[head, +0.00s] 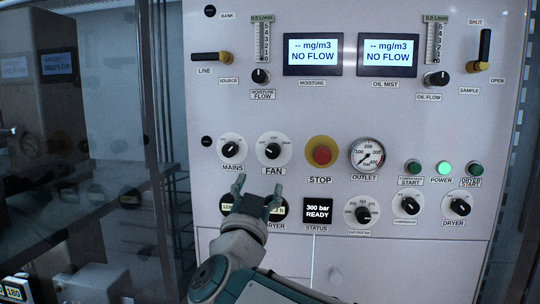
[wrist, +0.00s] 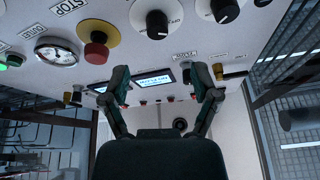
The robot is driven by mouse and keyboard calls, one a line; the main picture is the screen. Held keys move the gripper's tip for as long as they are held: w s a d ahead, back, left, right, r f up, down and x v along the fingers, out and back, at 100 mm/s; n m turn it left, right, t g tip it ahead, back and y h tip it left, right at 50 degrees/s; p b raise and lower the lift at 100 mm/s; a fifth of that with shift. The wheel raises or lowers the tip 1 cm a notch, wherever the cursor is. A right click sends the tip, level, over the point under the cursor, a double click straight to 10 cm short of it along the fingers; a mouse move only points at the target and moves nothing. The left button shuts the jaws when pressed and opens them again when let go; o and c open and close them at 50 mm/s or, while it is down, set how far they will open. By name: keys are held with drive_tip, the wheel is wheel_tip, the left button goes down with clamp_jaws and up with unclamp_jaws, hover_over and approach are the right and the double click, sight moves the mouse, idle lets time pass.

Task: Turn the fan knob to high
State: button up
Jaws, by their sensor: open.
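The fan knob (head: 272,151) is a black knob on a round white plate above the FAN label, between the mains knob (head: 231,149) and the stop button (head: 321,154). Its exact setting is too small to read. In the wrist view the fan knob (wrist: 157,22) is at the top, above the gap between my fingers. My gripper (head: 259,188) is open and empty, fingers pointing up. In the head view it is just below the FAN label, over the dryer gauges. It also shows open in the wrist view (wrist: 161,84), apart from the knob.
The red stop button on its yellow plate also shows in the wrist view (wrist: 96,51), beside the outlet gauge (wrist: 57,54). A status display (head: 318,210) and lower knobs (head: 363,214) are right of my gripper. A glass enclosure (head: 80,150) stands at the left.

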sight(272, 155)
drive_tip(key=x, duration=0.9)
drive_tip(key=shift+d, duration=0.3)
drive_tip(key=shift+w+r, duration=0.2)
drive_tip(key=shift+w, duration=0.45)
drive_tip(key=shift+s, duration=0.1)
clamp_jaws()
